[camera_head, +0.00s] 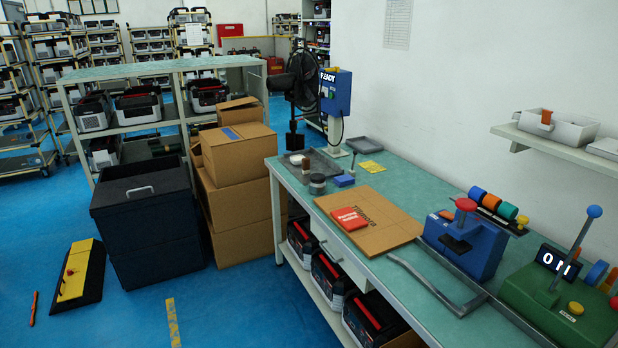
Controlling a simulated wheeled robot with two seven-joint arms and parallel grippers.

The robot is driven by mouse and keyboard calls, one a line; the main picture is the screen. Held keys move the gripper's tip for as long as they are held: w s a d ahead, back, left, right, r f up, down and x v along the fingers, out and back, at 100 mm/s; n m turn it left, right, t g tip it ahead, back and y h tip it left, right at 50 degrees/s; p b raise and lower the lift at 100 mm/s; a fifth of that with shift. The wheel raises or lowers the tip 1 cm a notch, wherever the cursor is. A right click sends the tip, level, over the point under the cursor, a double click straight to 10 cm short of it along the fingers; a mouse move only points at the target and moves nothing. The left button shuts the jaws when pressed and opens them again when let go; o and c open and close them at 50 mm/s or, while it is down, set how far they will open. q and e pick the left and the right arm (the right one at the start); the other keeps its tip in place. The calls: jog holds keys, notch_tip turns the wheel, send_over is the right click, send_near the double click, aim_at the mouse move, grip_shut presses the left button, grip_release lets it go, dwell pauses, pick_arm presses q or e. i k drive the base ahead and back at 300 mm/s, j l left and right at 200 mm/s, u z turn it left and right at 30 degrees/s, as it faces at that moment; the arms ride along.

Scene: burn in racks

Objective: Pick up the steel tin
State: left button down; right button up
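A small round grey metal tin (317,187), which looks like the steel tin, stands upright on the green-topped workbench (385,185), near its left front edge. A dark grey flat tray (322,166) lies just behind it, and a blue block (344,181) sits close on its right. Neither of my grippers shows in the head view, and nothing is touching the tin.
A cardboard sheet (395,232) with a red booklet (349,218) lies right of the tin. A blue lever press (465,245) and a green lever device (560,305) stand further right. Stacked cardboard boxes (240,160) and a black bin (148,225) stand left of the bench.

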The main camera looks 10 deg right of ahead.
aim_at(314, 188)
jog(key=z, duration=0.55)
jog(key=i+j+z, duration=0.2)
jog(key=j+z, duration=0.2)
jog(key=i+j+z, duration=0.15)
jog(key=j+z, duration=0.6)
jog(key=i+j+z, duration=0.1)
jog(key=j+z, duration=0.25)
